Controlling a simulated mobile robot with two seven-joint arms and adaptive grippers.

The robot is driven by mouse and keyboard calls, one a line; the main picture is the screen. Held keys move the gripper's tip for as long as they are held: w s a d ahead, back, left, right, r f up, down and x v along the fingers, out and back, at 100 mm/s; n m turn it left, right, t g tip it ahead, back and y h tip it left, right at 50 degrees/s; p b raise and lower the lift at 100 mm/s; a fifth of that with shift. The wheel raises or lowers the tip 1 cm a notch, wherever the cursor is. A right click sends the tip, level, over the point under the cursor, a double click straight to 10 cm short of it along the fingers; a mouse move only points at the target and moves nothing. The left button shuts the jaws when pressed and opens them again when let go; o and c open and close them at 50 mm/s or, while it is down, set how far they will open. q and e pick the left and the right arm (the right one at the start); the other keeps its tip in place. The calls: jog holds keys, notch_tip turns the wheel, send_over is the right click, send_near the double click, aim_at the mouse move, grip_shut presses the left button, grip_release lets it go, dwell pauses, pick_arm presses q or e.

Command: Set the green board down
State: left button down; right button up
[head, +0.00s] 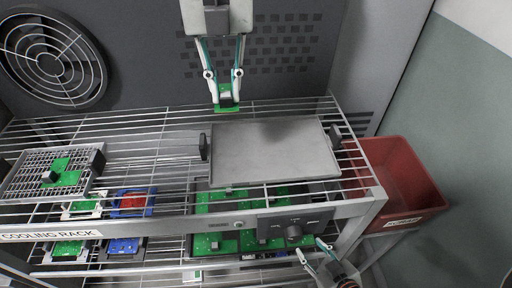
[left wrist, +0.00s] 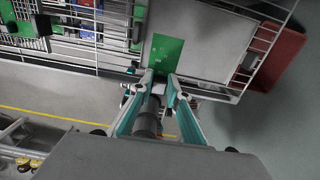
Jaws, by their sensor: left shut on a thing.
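My left gripper (head: 226,92) comes down from the top of the head view. It is shut on a small green board (head: 228,109) by a dark part on its top. The board is above the rack, at the back edge of a grey flat tray (head: 275,150) with black handles. In the left wrist view the board (left wrist: 163,52) shows beyond my left fingertips (left wrist: 161,78), overlapping the tray. I cannot tell the gap between board and tray. The tray looks empty.
The wire rack (head: 150,120) carries a mesh tray (head: 25,180) with a green board (head: 70,178) at the left. Several boards and blue and white holders lie on the lower level. A red bin (head: 400,180) stands at the right. A grey wall with a fan grille (head: 52,58) is behind.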

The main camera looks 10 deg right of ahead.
aim_at(233, 163)
pick_arm(q)
notch_tip(233, 163, down, 18)
jog(key=shift+f, duration=0.2)
dwell(0.4)
jog(key=shift+f, duration=0.2)
jog(key=c, duration=1.9)
grip_release()
jog(key=shift+r, duration=0.1)
notch_tip(233, 163, up, 12)
jog(key=shift+r, duration=0.15)
